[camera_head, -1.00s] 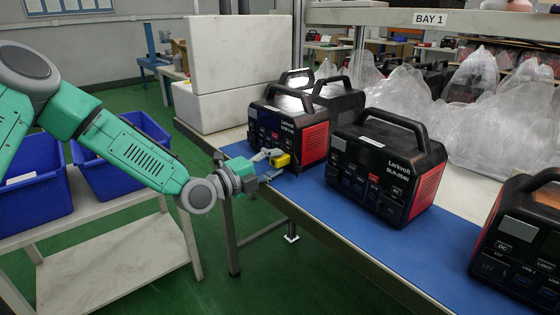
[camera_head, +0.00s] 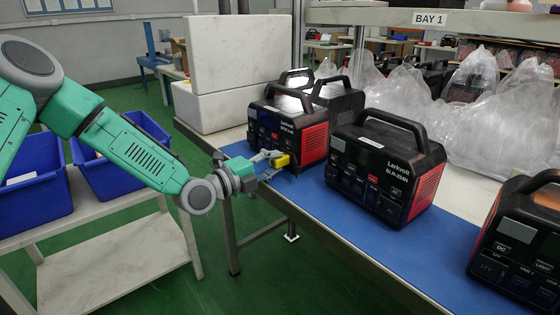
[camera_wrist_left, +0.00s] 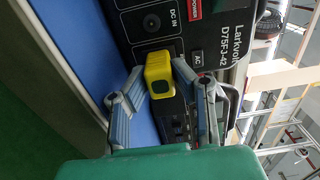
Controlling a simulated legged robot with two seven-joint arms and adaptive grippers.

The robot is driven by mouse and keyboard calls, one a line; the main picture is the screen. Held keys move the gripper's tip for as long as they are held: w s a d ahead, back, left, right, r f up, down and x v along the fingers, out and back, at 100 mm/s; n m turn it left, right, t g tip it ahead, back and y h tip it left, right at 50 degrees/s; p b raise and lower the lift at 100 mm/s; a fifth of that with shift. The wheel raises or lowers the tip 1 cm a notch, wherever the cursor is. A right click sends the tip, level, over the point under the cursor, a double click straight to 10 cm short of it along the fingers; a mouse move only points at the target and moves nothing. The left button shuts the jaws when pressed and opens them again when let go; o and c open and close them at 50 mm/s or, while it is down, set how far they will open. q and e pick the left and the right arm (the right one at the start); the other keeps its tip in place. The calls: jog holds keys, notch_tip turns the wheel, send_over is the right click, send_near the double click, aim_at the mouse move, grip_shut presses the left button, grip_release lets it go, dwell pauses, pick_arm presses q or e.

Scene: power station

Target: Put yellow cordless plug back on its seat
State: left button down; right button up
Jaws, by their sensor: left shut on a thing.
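The yellow cordless plug (camera_head: 281,161) is between the fingers of my left gripper (camera_head: 270,161), close to the front of a black and red power station (camera_head: 312,140). In the left wrist view the plug (camera_wrist_left: 159,74) sits between both grey fingers of the gripper (camera_wrist_left: 162,92), before the power station's front panel (camera_wrist_left: 215,30). A round DC IN socket (camera_wrist_left: 152,19) shows just beyond the plug. I cannot tell whether the plug touches the panel. The seat is not clearly identifiable. My right gripper is not in view.
The power station stands on a blue mat (camera_head: 340,230) on the bench. A larger Larkvolt unit (camera_head: 385,170) stands to its right, another (camera_head: 520,245) farther right. White foam blocks (camera_head: 235,55) stand behind left. Blue bins (camera_head: 40,185) sit on a cart at left.

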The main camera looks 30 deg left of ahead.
pick_arm(q)
jog(key=shift+s+a, duration=0.1)
jog(key=shift+s, duration=0.15)
jog(key=shift+p+v, duration=0.75)
jog(key=shift+v, duration=0.55)
jog(key=shift+s+a+p, duration=0.2)
jog(key=shift+s+p, duration=0.1)
jog(key=shift+s, duration=0.25)
